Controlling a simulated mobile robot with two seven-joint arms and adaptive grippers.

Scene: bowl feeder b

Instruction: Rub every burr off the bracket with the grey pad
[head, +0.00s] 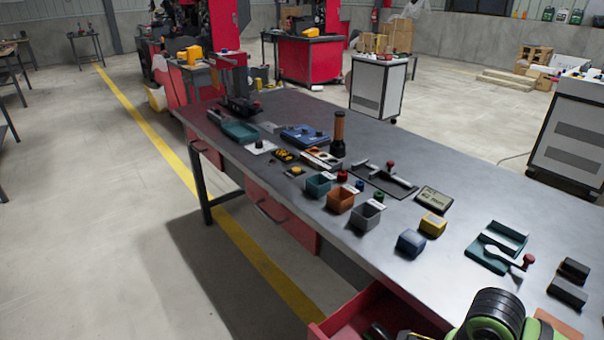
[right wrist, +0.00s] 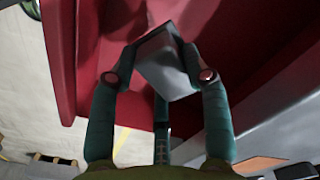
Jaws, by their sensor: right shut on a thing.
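In the right wrist view my right gripper (right wrist: 160,62) is shut on a grey block (right wrist: 166,66), which looks like the grey pad. The fingers hold it at or just above the inside of the open red drawer (right wrist: 62,70); I cannot tell if it touches the drawer. In the head view a light metal piece (head: 505,236), probably the bracket, sits on a teal fixture (head: 482,258) with a red-knobbed clamp beside it. Burrs are too small to make out. My right arm covers the bottom right, and my left gripper is out of view.
The open drawer (head: 345,318) juts from the bench front. Two dark blocks (head: 568,291) lie right of the fixture. Blue (head: 411,242) and yellow (head: 433,224) blocks, small bins (head: 341,201) and a black tray (head: 385,182) stand to its left. The bench behind the fixture is clear.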

